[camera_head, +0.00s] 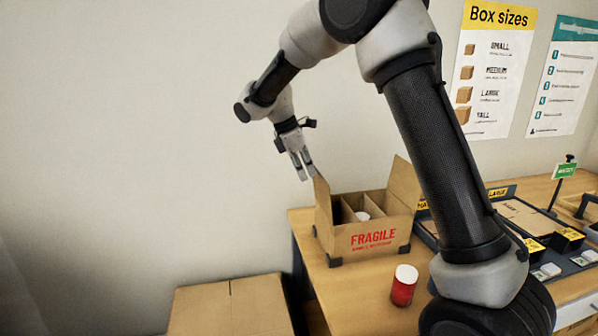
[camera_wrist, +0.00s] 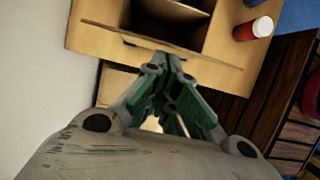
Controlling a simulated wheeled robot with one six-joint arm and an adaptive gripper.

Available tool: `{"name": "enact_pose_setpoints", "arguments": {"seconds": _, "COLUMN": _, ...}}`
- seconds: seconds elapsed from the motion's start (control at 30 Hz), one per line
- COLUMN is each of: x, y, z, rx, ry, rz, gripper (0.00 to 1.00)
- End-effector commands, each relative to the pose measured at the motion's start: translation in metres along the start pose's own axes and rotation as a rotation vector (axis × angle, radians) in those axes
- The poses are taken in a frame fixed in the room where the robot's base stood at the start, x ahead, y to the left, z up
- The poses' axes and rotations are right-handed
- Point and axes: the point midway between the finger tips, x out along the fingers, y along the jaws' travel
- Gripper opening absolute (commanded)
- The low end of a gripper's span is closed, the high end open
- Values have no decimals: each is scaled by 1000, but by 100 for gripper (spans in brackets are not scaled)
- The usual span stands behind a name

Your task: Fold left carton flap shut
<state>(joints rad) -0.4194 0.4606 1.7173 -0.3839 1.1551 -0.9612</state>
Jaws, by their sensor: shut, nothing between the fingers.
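The open brown carton (camera_head: 372,238) marked FRAGILE stands on the table, with dividers and a white round item (camera_head: 362,215) inside. Its left flap (camera_head: 323,207) stands up at the carton's left side. The right flap (camera_head: 404,183) also stands up. My gripper (camera_head: 305,175) is shut and empty, pointing down just left of and above the left flap's top edge. In the wrist view my gripper (camera_wrist: 168,66) reaches toward the tan flap (camera_wrist: 98,38), with the carton's dark compartments beyond. I cannot tell whether the fingertips touch the flap.
A red jar (camera_head: 403,287) with a white lid stands in front of the carton. A dark tray (camera_head: 428,236) with yellow labels lies to the right. A closed cardboard box (camera_head: 230,305) sits lower left. A wall is behind; the space left of the carton is free.

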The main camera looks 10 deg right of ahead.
Motion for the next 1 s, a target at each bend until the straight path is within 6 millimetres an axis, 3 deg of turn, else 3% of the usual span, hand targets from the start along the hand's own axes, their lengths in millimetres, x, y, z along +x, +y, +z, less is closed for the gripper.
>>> {"name": "enact_pose_setpoints", "arguments": {"seconds": 0.37, "x": 0, "y": 0, "z": 1, "rx": 1, "ry": 5, "rz": 0, "gripper": 0}}
{"name": "enact_pose_setpoints", "arguments": {"seconds": 1.0, "x": 1, "y": 0, "z": 26, "rx": 4, "ry": 155, "rz": 0, "gripper": 0}}
